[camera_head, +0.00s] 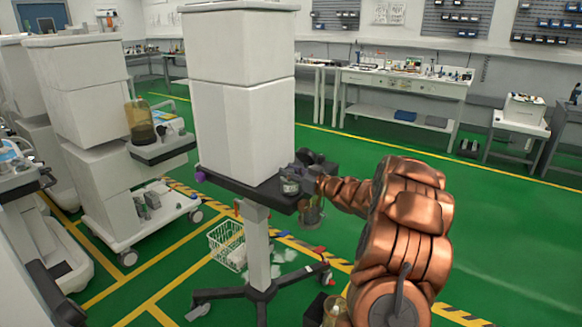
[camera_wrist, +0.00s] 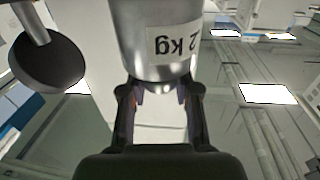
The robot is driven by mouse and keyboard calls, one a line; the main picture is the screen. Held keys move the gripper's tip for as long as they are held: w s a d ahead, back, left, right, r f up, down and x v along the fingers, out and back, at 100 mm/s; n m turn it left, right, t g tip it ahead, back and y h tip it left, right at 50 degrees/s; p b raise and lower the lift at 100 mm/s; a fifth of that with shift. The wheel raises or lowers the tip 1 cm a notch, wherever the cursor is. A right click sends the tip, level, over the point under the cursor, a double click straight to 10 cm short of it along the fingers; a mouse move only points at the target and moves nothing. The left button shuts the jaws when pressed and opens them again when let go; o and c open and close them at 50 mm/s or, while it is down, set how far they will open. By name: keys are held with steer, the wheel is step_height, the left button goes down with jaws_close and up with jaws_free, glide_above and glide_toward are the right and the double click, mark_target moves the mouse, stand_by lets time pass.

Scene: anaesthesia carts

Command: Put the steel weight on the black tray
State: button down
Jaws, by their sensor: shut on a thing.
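The steel weight (camera_wrist: 160,45) is a shiny metal cylinder with a "2 kg" label, which reads upside down in the wrist view. My gripper (camera_wrist: 160,95) is shut on it, one finger on each side. In the head view the weight (camera_head: 290,186) shows at the right end of the black tray (camera_head: 240,188), with my gripper (camera_head: 308,174) just to its right. I cannot tell whether the weight touches the tray. The tray sits on a grey post, and part of it is hidden by a tall white box.
The tall white box (camera_head: 240,120) fills much of the tray. An amber jar (camera_head: 312,212) hangs by the tray's right edge. A white wire basket (camera_head: 228,245) is beside the post. Other carts stand at left. Green floor is open at right, before a workbench (camera_head: 405,82).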

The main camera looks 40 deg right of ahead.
stand_by(0.3)
steer(key=c, duration=0.8)
jaws_free()
steer(key=shift+c, duration=0.2)
steer(key=shift+r, duration=0.1)
steer(key=b+v, duration=0.1)
steer(key=v, duration=1.1)
